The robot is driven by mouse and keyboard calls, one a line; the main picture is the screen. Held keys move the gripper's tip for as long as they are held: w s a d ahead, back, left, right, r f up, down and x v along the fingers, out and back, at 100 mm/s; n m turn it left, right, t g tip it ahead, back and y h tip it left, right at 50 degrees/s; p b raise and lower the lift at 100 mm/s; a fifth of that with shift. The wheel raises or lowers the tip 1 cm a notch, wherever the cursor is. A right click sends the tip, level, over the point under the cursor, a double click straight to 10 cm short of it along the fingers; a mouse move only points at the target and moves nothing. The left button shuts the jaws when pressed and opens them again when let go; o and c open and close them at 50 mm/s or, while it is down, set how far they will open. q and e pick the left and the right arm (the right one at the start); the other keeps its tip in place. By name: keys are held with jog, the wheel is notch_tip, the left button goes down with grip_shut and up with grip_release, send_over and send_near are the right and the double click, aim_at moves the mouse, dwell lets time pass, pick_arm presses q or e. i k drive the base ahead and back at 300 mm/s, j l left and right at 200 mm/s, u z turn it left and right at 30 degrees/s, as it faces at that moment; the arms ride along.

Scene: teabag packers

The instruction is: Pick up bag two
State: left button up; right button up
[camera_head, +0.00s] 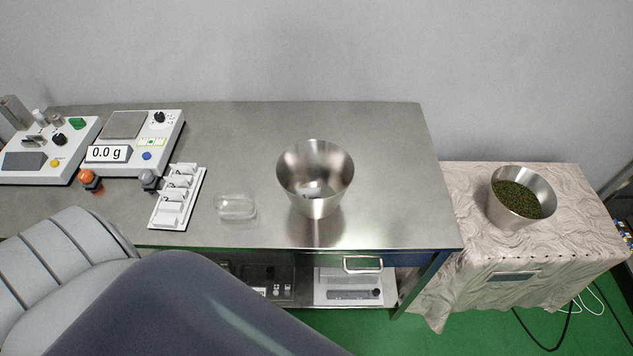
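A white rack (168,221) stands on the steel table, left of the middle, with several slots holding small white pieces (179,181). These may be tea bags, but I cannot tell which one is bag two. A steel bucket (316,174) stands upright on the table, right of the rack, with something small and pale at its bottom. A clear shallow container (235,205) sits between the rack and the bucket. Neither of my grippers is in view. Part of my own arm covers the lower left.
The steel table (385,165) is clear at its right and back. A scale reading 0.0 g (133,142) and a sealer-like device (45,150) stand at the left. A bucket of green leaves (516,197) stands on a cloth-covered table (462,190) at the right.

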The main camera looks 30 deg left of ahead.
aim_at(175, 196)
jog(key=u, duration=2.15)
